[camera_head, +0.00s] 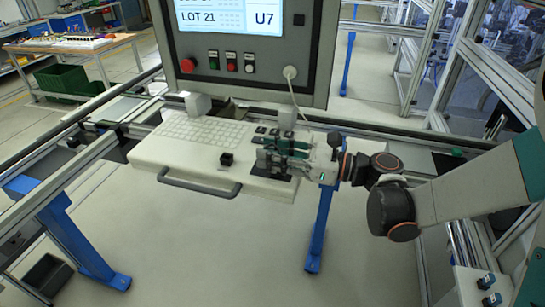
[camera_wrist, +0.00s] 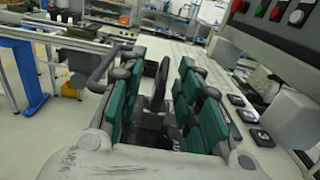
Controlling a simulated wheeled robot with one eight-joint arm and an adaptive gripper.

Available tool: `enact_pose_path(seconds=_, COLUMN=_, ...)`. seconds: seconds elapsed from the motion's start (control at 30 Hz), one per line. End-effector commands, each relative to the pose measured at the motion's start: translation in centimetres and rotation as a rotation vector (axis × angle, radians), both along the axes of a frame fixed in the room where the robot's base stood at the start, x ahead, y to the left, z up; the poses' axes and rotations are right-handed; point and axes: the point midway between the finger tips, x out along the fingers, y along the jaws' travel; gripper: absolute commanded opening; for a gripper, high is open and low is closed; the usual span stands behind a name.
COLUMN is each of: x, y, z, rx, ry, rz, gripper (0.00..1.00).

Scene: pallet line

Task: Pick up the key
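A dark upright piece that looks like the key (camera_wrist: 158,92) stands between my gripper's fingers in the wrist view. It rises from a black plate with partly visible lettering. My gripper (camera_wrist: 161,76) has green-padded fingers spread on both sides of it, with gaps visible, so it is open. In the head view my gripper (camera_head: 267,153) is low over the right part of the white console (camera_head: 185,152), above the black plate (camera_head: 270,172). The fingers hide the key there.
A black cube-shaped control (camera_head: 227,159) sits left of my gripper. A white keyboard (camera_head: 202,131) and black buttons lie behind. A grey handle (camera_head: 198,187) runs along the console's front. A screen panel (camera_head: 245,65) with buttons and a hanging cable (camera_head: 291,88) stands behind.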

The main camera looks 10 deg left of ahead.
Motion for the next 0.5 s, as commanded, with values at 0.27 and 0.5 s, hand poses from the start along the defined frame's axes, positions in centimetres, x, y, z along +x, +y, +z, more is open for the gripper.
enact_pose_path(seconds=0.27, x=0.01, y=-0.03, z=0.01, rx=0.0, ry=0.0, rz=0.0, gripper=0.02)
enact_pose_path(seconds=0.5, x=0.0, y=-0.05, z=0.0, rx=0.0, ry=0.0, rz=0.0, gripper=0.0)
